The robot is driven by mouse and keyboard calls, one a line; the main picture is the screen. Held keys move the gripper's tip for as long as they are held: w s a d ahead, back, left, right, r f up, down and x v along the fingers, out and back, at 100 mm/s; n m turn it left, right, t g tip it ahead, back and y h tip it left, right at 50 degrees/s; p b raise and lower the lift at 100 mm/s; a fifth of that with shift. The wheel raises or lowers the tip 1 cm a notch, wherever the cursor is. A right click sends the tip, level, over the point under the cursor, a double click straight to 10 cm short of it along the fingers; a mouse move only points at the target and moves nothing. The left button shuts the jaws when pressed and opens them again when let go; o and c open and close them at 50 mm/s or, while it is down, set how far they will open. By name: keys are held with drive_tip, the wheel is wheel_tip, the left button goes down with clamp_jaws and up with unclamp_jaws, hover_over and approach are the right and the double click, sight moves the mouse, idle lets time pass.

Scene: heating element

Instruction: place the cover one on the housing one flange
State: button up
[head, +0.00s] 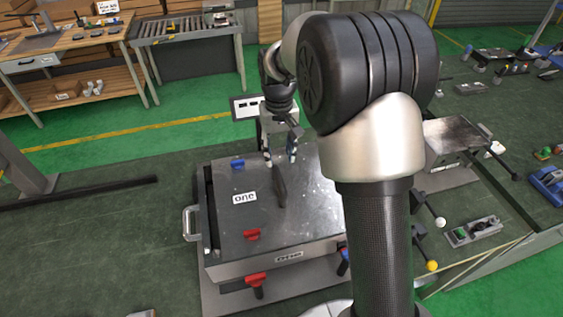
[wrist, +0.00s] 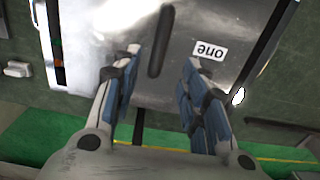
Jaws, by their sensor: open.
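Cover one (head: 308,210) is a grey metal plate marked "one" with a dark upright bar handle (head: 279,186). It lies flat over the box-shaped housing one (head: 275,262); dark strips show along its sides, and I cannot tell how exactly it sits on the flange. My gripper (head: 280,158) is over the plate, pointing down near the handle. In the wrist view my gripper (wrist: 160,66) is open, its two blue-padded fingers apart and empty. The handle (wrist: 161,42) shows in the gap between them, slightly beyond the tips, with no visible contact. My arm hides the plate's right part.
A metal side handle (head: 189,224) sticks out left. A second metal box (head: 450,138) stands right of my arm. A workbench (head: 70,50) is far back left; the green floor between is open.

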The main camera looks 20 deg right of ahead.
drive_tip(key=s+r+t, duration=0.2)
drive_tip(key=s+r, duration=1.1)
drive_tip(key=s, duration=0.1)
drive_tip(key=s+t, duration=0.2)
drive_tip(key=s, duration=1.4)
drive_tip(key=shift+t, duration=0.3)
drive_tip(key=shift+f, duration=0.1)
